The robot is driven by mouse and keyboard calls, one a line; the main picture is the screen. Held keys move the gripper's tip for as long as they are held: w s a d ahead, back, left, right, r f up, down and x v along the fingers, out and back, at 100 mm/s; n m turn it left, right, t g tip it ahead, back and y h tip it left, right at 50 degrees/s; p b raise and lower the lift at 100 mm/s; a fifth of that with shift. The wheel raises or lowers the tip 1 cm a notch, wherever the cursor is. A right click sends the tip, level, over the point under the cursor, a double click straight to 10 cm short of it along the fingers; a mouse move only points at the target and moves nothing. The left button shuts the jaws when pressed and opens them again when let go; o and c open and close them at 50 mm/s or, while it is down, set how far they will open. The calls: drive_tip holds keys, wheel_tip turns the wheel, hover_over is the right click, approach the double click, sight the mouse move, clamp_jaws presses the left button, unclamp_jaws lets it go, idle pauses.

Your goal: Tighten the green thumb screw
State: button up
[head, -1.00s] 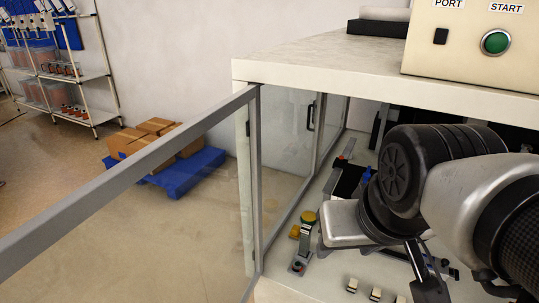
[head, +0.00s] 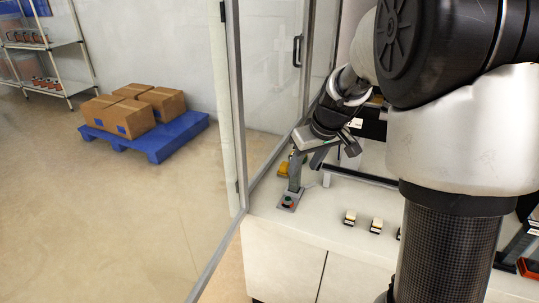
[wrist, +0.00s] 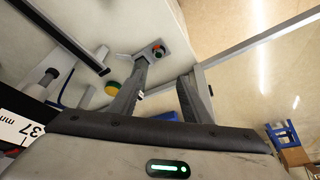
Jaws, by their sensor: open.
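A small green round part with red beside it, which looks like the green thumb screw (head: 289,202), sits on a grey plate near the front left of the white worktop. In the wrist view the green and red part (wrist: 158,50) lies just beyond my fingertips. My gripper (wrist: 168,68) is open, with an empty gap between its two fingers. In the head view my gripper (head: 307,168) hangs over the grey fixture and hides part of it. A yellow-green round knob (wrist: 111,88) shows beside the left finger, partly covered.
The glass door (head: 232,110) with its metal frame stands left of the worktop. Several small switches (head: 376,225) line the front edge. A dark bar (head: 358,178) crosses the worktop. A blue pallet (head: 170,142) with cardboard boxes stands on the floor, far left.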

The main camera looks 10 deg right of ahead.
sight(288, 199)
drive_tip(key=b+x, duration=0.1)
drive_tip(key=x, duration=0.5)
drive_tip(key=b+x, duration=0.1)
drive_tip(key=x, duration=0.5)
drive_tip(key=b+x, duration=0.2)
drive_tip(key=x, duration=0.4)
drive_tip(key=shift+w+d+f, duration=0.1)
drive_tip(key=shift+d+f, duration=0.1)
drive_tip(key=shift+f, duration=0.2)
drive_tip(key=c, duration=1)
drive_tip(key=shift+c, duration=0.2)
